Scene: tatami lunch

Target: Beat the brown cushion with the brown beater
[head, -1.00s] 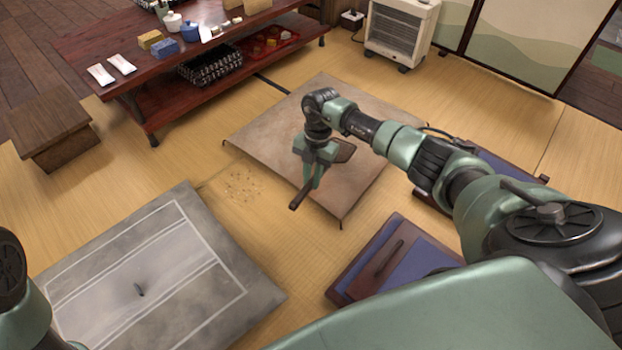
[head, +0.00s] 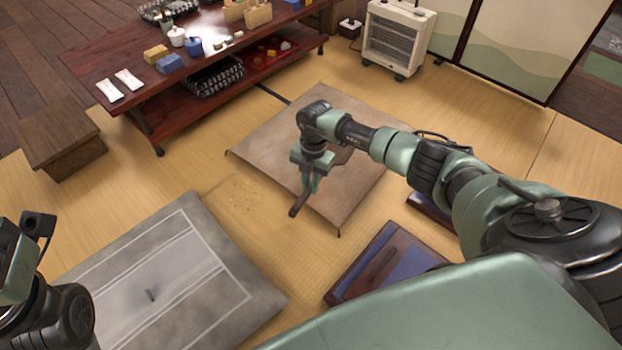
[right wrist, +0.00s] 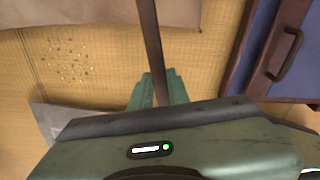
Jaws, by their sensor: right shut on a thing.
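The brown cushion (head: 265,135) lies flat on the tatami in the middle of the head view, partly hidden by my right arm. My right gripper (head: 308,186) is above its near edge, shut on the brown beater (head: 298,206). One end of the beater sticks out below the fingers toward me; the far end is mostly hidden behind the gripper and arm. In the right wrist view, its dark shaft (right wrist: 150,45) runs up from between the fingers, with the cushion's edge (right wrist: 100,10) at the top. Part of my left arm shows at the left edge; its fingers are not seen.
Pale crumbs (head: 243,195) lie on the tatami left of the cushion. A grey mat with white lines (head: 250,290) is at lower left. A blue-and-brown case (head: 345,275) lies at lower right. A low red-brown table (head: 110,70) and a heater (head: 398,35) stand behind.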

